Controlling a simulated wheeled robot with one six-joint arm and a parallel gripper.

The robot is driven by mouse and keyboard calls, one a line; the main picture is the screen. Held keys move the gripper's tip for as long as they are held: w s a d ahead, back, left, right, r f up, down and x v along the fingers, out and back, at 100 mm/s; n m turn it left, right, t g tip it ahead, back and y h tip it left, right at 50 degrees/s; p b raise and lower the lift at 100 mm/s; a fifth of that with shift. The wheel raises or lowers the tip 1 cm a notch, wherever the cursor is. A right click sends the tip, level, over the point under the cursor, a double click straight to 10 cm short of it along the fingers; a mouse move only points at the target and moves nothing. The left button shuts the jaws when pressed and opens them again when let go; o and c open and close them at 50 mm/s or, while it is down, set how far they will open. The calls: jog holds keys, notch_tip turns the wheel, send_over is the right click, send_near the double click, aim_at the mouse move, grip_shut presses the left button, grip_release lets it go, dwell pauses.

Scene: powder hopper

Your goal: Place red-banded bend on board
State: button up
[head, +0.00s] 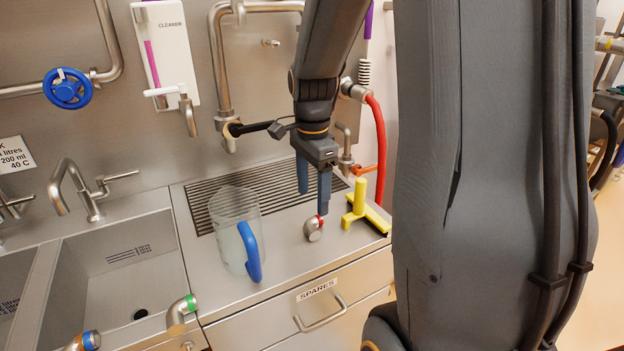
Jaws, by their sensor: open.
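The red-banded bend (313,231) is a short metal elbow with a red ring at its upper end. It lies on the steel counter (290,258), just in front of the slotted drain grille. My gripper (313,201) points down with its two blue-grey fingers apart and nothing between them. The fingertips are above and behind the bend in the picture, with the right one close to the red ring. I cannot tell whether that finger touches it. I cannot make out a board in this view.
A clear jug (232,225) with a blue handle stands left of the bend. Green-banded (186,305) and blue-banded (85,341) bends are at the sink's front edge. A red hose (379,150) hangs behind. My arm hides the right side.

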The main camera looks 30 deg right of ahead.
notch_tip(320, 180, up, 5)
jog(key=shift+f+b, duration=0.1)
jog(key=shift+b, duration=0.3)
dwell(0.4)
